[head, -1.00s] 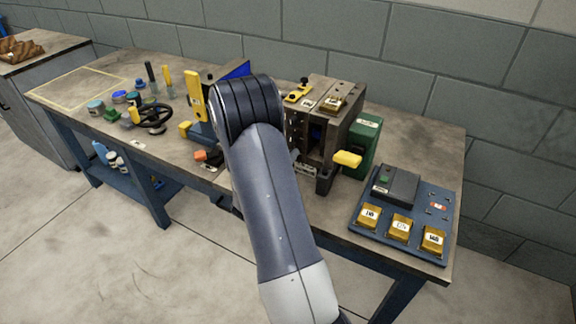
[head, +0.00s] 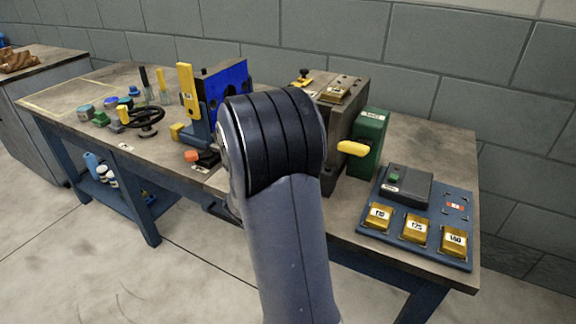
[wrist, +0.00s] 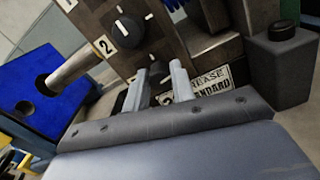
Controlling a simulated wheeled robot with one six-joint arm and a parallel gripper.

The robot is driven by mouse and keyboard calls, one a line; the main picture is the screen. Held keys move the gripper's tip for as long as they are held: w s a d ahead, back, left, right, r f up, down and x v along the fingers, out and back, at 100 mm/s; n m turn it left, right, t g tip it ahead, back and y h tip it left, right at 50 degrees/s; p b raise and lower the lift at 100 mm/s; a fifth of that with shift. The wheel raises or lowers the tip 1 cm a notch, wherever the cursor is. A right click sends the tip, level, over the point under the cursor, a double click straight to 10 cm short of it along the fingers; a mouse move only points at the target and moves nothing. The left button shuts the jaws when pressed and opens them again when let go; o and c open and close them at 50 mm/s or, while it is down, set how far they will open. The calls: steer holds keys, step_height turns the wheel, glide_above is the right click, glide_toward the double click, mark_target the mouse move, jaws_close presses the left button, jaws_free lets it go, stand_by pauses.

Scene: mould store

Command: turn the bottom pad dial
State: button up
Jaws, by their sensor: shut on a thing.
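In the wrist view the dark pad block (wrist: 172,30) carries a black upper dial (wrist: 128,28) with a white pointer mark, beside labels 1 and 2. My gripper (wrist: 160,72) is just below that dial, its two pale fingers closed around a dark knob (wrist: 157,74), which looks like the bottom pad dial. The fingers hide most of it, so its pointer cannot be read. In the head view my arm covers the gripper, the dials and much of the brown press block (head: 345,103).
A blue plate (wrist: 45,115) with a steel pin is at left in the wrist view; a grey capped container (wrist: 283,62) is at right. In the head view a green box (head: 368,140) and a button panel (head: 425,253) stand right of the block. A handwheel (head: 148,116) is left.

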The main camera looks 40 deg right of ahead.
steer(key=shift+f+m+b, duration=0.15)
steer(key=shift+m+b, duration=0.65)
steer(key=shift+b, duration=0.1)
steer(key=o, duration=1)
steer(key=p+v, duration=0.1)
steer(key=v, duration=1)
steer(key=shift+d, duration=0.1)
